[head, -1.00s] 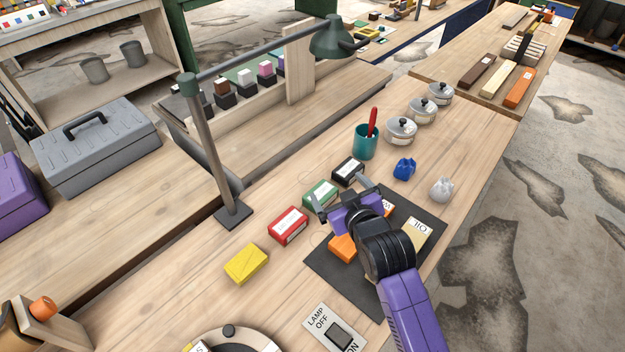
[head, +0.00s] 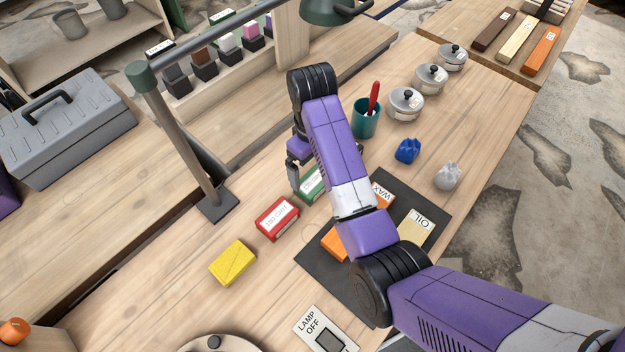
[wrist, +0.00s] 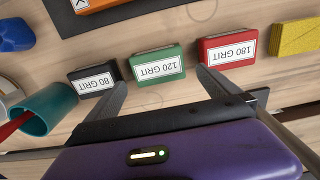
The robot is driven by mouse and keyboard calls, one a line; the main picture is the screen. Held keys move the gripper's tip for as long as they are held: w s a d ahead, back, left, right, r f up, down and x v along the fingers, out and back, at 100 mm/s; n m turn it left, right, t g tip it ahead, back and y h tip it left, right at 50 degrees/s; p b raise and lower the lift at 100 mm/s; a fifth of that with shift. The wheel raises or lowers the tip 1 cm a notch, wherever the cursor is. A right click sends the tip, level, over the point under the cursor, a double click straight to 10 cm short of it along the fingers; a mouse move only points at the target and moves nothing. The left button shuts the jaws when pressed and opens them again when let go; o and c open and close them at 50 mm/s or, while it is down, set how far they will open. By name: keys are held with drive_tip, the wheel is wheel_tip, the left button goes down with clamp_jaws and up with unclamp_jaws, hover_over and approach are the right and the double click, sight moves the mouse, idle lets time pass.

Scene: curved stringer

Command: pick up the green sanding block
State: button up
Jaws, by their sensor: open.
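The green sanding block (wrist: 158,65), labelled 120 GRIT, lies on the wooden bench in the wrist view. In the head view the green block (head: 310,183) is partly hidden by my arm. My gripper (wrist: 160,85) is open and empty, with its fingertips apart on the near side of the green block. One fingertip is near the black 80 GRIT block, the other near the red 180 GRIT block. In the head view my gripper (head: 293,180) shows just left of the green block.
The red block (head: 278,218) and black block (wrist: 95,78) flank the green one closely. A yellow block (head: 232,263) lies beyond the red. A teal cup (head: 365,122) stands near the black block. A lamp post (head: 180,140) rises left of my gripper. A dark mat (head: 320,268) lies nearby.

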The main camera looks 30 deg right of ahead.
sight(313, 180)
drive_tip(key=shift+d+f+p, duration=0.15)
drive_tip(key=shift+f+p, duration=0.45)
drive_tip(key=shift+f, duration=3)
drive_tip(key=c, duration=1.2)
drive_tip(key=shift+c, duration=0.3)
drive_tip(key=shift+r, duration=0.1)
